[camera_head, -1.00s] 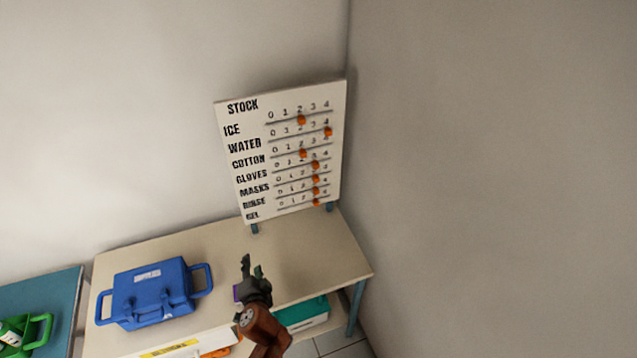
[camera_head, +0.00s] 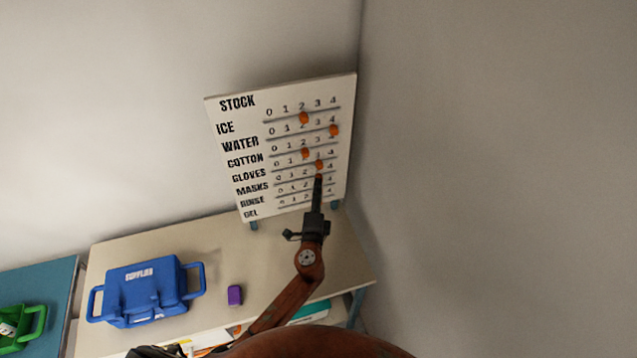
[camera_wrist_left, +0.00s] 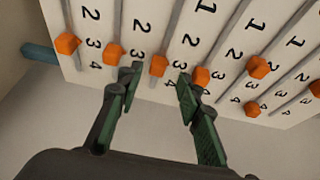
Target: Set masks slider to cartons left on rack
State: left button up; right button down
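The stock board (camera_head: 270,92) stands on the table against the wall, with rows ICE to GEL and orange slider knobs. The masks knob (camera_wrist_left: 158,65) sits near 3 in the left wrist view; in the head view my gripper hides it. My left gripper (camera_head: 318,182) is at the board's lower rows. In the left wrist view its two fingers (camera_wrist_left: 158,77) are apart, one on each side of the masks knob; contact is unclear. A teal-and-white carton (camera_head: 312,311) shows partly below the tabletop; my arm hides much there, so cartons cannot be counted. My right gripper is out of view.
The gloves knob (camera_wrist_left: 201,76) and rinse knob (camera_wrist_left: 113,54) lie close outside the fingers. A blue case (camera_head: 145,292) and a small purple object (camera_head: 235,295) are on the table (camera_head: 215,250). A green carrier (camera_head: 35,322) is at far left.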

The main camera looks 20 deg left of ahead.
pick_arm(q)
jog(key=w, duration=0.3)
jog(key=shift+w+a+f, duration=0.2)
jog(key=shift+w+a, duration=0.05)
jog(key=shift+a, duration=0.05)
jog(key=shift+s, duration=0.1)
jog(key=c, duration=0.7)
grip_shut()
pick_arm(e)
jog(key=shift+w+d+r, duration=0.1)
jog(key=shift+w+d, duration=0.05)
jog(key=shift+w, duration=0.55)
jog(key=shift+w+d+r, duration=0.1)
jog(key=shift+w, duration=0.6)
